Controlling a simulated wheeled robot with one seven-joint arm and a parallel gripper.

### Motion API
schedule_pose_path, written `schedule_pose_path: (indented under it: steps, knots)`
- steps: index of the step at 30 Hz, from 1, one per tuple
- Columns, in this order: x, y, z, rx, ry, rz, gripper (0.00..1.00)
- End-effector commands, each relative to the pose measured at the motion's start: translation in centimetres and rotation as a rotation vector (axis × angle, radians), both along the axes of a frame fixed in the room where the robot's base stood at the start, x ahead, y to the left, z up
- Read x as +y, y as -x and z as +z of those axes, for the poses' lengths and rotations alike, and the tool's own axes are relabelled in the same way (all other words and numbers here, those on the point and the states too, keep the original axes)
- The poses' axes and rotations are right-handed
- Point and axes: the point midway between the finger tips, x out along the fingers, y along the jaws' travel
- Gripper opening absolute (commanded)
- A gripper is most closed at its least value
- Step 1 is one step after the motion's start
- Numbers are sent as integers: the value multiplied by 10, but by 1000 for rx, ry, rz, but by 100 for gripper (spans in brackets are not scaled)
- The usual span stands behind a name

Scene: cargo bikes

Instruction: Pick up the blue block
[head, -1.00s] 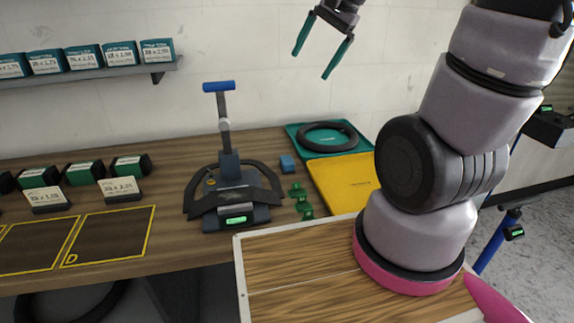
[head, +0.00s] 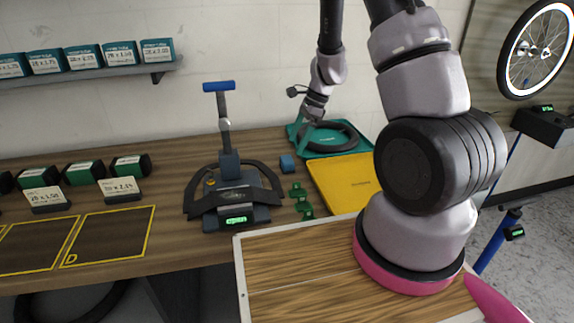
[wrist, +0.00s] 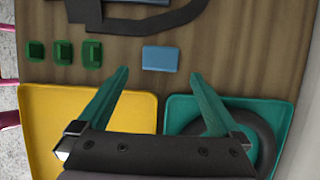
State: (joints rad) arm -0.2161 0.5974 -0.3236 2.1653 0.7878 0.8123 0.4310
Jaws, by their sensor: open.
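My gripper (head: 303,128) has teal fingers and hangs above the teal tray, to the right of the block in the head view. In the wrist view my gripper (wrist: 160,75) is open and empty, its fingers spread on either side of the block's line. Nothing hides the block.
Green pieces (head: 301,199) stand near the block. The teal tray (head: 350,154) holds a black ring (head: 327,137); the yellow tray (head: 343,182) lies in front. Bare wood surrounds the block.

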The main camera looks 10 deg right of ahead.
Motion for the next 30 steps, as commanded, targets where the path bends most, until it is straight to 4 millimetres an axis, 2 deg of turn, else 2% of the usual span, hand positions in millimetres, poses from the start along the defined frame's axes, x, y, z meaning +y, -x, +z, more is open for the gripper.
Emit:
schedule_pose_path:
  steps: [3, 10, 18, 27, 29, 30]
  knots:
    - [7, 0, -17, 2, 0, 0, 100]
    - [15, 0, -33, 2, -1, 2, 100]
    - [32, -1, -67, 1, -1, 3, 100]
    - [34, -1, -71, -1, -1, 3, 100]
    - [34, -1, -71, -1, -1, 3, 77]
    - [34, -1, -71, -1, -1, 3, 62]
